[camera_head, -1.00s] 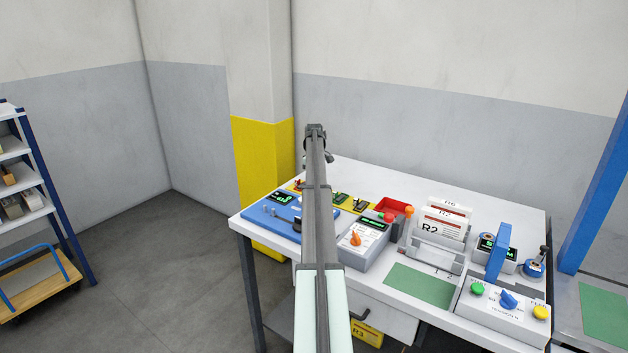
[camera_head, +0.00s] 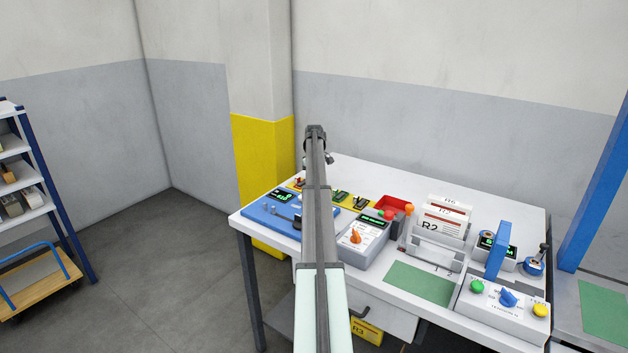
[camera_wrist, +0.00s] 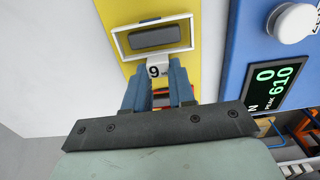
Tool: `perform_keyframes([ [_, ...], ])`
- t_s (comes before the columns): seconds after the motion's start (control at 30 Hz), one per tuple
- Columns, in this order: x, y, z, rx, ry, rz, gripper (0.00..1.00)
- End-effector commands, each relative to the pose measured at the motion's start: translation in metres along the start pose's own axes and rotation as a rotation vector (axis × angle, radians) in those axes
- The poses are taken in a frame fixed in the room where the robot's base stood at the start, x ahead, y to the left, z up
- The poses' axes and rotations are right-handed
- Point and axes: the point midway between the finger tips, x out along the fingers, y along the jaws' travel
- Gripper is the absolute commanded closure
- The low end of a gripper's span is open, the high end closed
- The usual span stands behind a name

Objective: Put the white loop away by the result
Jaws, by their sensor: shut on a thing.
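The white loop (camera_wrist: 119,45) is a rectangular frame with a white tag marked 9. In the wrist view it lies over a yellow board (camera_wrist: 211,20), around a dark grey block (camera_wrist: 153,37). My gripper (camera_wrist: 159,78) is shut on the tag end, between its two blue fingers. I cannot tell whether the frame touches the board. A blue tester (camera_wrist: 240,35) with a green-lit display (camera_wrist: 270,82) is to the right. In the head view, my arm hides the gripper and the loop; the blue tester (camera_head: 262,214) shows at the table's left.
On the white table (camera_head: 490,190) are a red bin (camera_head: 393,203), a grey box with an orange knob (camera_head: 360,240), a rack of cards (camera_head: 440,220), a green mat (camera_head: 418,283) and a button panel (camera_head: 500,302). A yellow-painted pillar (camera_head: 262,150) stands behind the table's left end.

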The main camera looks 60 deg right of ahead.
Motion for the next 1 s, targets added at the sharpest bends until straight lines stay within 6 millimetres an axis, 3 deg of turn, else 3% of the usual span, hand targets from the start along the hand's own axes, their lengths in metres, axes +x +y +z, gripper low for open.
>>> perform_keyframes([
  [0.33, 0.0059, 0.0, 0.0, 0.0, 0.0, 0.0, 1.0],
  [0.37, 0.0056, 0.0, 0.0, 0.0, 0.0, 0.0, 0.73],
  [0.63, 0.0055, 0.0, 0.0, 0.0, 0.0, 0.0, 0.47],
  [1.0, 0.0, 0.0002, -0.0001, 0.0, 0.0, 0.0, 0.46],
])
